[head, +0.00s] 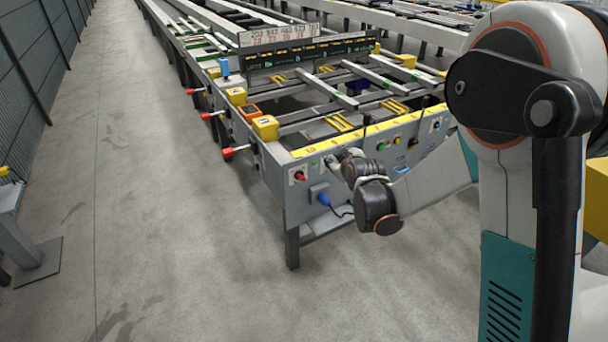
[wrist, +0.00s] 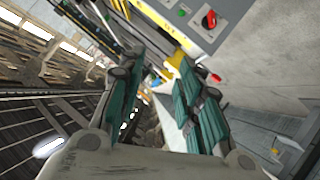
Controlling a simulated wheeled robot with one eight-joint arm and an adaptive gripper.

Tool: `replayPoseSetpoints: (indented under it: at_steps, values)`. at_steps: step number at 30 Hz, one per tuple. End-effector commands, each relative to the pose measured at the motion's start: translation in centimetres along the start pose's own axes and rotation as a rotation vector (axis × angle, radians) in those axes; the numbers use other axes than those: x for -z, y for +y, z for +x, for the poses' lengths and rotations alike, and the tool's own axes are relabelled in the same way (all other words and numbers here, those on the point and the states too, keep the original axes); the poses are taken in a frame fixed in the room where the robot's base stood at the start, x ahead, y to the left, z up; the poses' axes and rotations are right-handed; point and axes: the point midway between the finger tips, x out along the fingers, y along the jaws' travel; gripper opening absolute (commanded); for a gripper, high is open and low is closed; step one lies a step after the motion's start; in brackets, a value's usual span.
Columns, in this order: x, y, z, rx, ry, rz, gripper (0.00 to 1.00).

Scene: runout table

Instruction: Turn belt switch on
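The front control panel (head: 365,150) of the runout table carries several switches and buttons. A red rotary knob (head: 299,176) is on its left end; a red knob on a grey plate also shows at the top of the wrist view (wrist: 210,19). Another dark switch on a light plate (head: 437,125) is at the panel's right end. I cannot read which one is the belt switch. My gripper (head: 335,160) is close to the panel front, right of the red knob. In the wrist view its teal fingers (wrist: 155,62) stand apart with nothing between them. The fingertips are partly hidden in the head view.
Green and yellow buttons (head: 381,145) sit on the panel right of my gripper. A blue plug with a cable (head: 323,198) hangs below the red knob. Red-tipped levers (head: 228,152) stick out on the table's left side. The floor (head: 170,240) at left is clear.

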Motion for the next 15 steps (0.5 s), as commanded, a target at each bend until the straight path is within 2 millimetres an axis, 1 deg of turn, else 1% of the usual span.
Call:
replayPoseSetpoints:
  at_steps: [1, 6, 9, 12, 15]
  values:
    - [-0.5, -1.1, 1.9, -0.003, 0.019, -0.025, 0.33]
    - [-2.5, -4.8, 6.7, -0.021, 0.083, -0.112, 0.33]
    - [-4.1, -7.2, 9.1, -0.034, 0.119, -0.162, 0.33]
    - [-5.6, -9.5, 11.0, -0.047, 0.151, -0.206, 0.33]
    - [-7.0, -11.3, 12.3, -0.058, 0.176, -0.241, 0.33]
